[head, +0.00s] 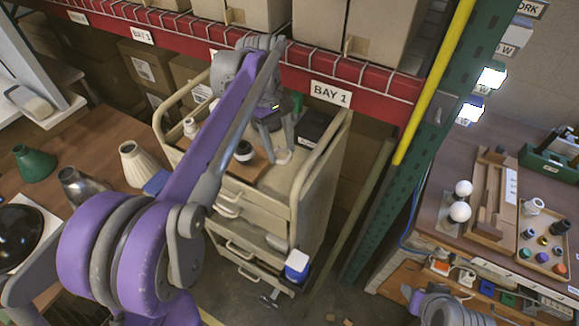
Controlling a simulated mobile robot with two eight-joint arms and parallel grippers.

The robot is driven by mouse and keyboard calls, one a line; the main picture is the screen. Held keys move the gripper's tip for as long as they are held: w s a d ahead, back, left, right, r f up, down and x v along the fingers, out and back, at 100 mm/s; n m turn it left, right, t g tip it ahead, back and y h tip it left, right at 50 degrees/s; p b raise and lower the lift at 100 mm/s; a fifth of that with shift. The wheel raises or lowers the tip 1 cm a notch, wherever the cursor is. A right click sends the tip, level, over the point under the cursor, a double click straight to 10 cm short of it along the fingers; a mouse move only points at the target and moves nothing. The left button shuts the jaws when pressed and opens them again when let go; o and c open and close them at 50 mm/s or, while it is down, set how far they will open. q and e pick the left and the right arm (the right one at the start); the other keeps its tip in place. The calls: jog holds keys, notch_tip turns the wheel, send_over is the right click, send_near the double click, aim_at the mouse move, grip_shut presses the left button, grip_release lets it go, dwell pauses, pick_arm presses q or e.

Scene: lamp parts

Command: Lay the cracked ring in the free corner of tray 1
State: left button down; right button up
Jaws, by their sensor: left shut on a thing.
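My left gripper (277,149) reaches from the left over the top of the beige cart (321,155). Its fingers point down and are shut on a small pale piece (283,157), low over the cart top. The piece is too small and too covered to tell whether it is the cracked ring. A brown board or tray (256,169) lies on the cart top, partly hidden by my left arm. A black-and-white round part (244,152) sits on it, left of the fingers. No label reading tray 1 can be made out. My right gripper does not show.
A black box (314,128) stands on the cart, right of the gripper. A white part (190,128) stands at the cart's left. Lamp shades, one cream (140,165), stand on the left table. Wooden trays (541,248) with small parts lie on the right bench. A green rack post (413,150) rises between.

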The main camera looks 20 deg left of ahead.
pick_arm(q)
send_over(284, 184)
jog(key=a, duration=0.1)
jog(key=f, duration=0.5)
jog(key=shift+w+a+f, duration=0.1)
jog(key=shift+w+f, duration=0.05)
jog(key=shift+w, duration=0.1)
jog(key=shift+w+f, duration=0.1)
jog(key=shift+f, duration=2.1)
jog(key=shift+f, duration=0.2)
jog(key=shift+c, duration=1)
grip_release()
jog(key=shift+r, duration=0.15)
jog(key=v, duration=1.2)
jog(key=shift+r, duration=0.1)
